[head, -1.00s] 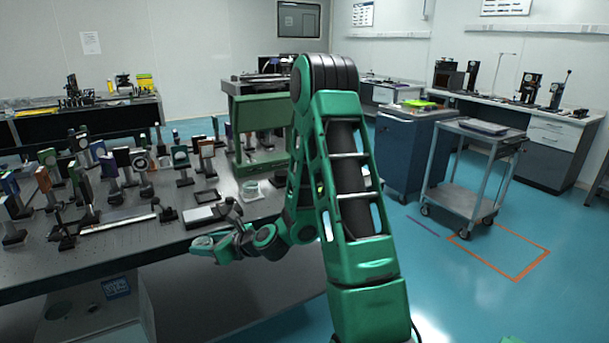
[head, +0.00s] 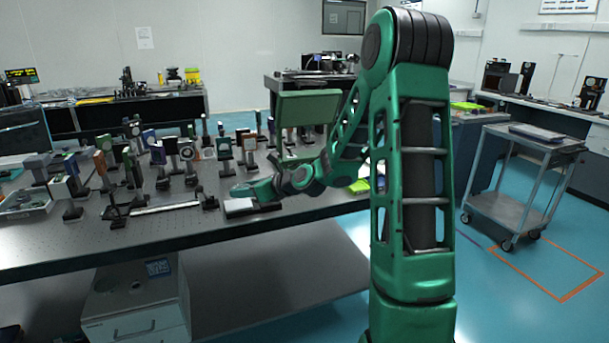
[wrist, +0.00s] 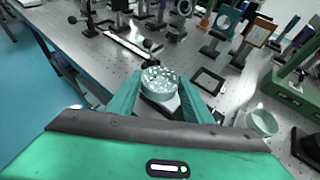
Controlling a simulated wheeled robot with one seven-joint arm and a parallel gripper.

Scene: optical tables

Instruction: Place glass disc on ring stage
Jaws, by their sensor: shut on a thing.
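My gripper (wrist: 158,88) is shut on the glass disc (wrist: 160,80), a round, clear piece with a speckled top between the two green fingertips in the wrist view. In the head view my gripper (head: 250,190) is over the front part of the optical table, and the disc cannot be made out clearly there. A flat pale pad with dark edges (head: 240,208) lies below the gripper; the disc overlaps it in the wrist view, and I cannot tell the gap. I cannot identify the ring stage for certain.
A black square frame (wrist: 209,82) lies flat right of the disc in the wrist view. A clear round dish (wrist: 262,122) stands further right. Several posts with optics (head: 185,150) stand behind. The table's front area (head: 150,235) is bare.

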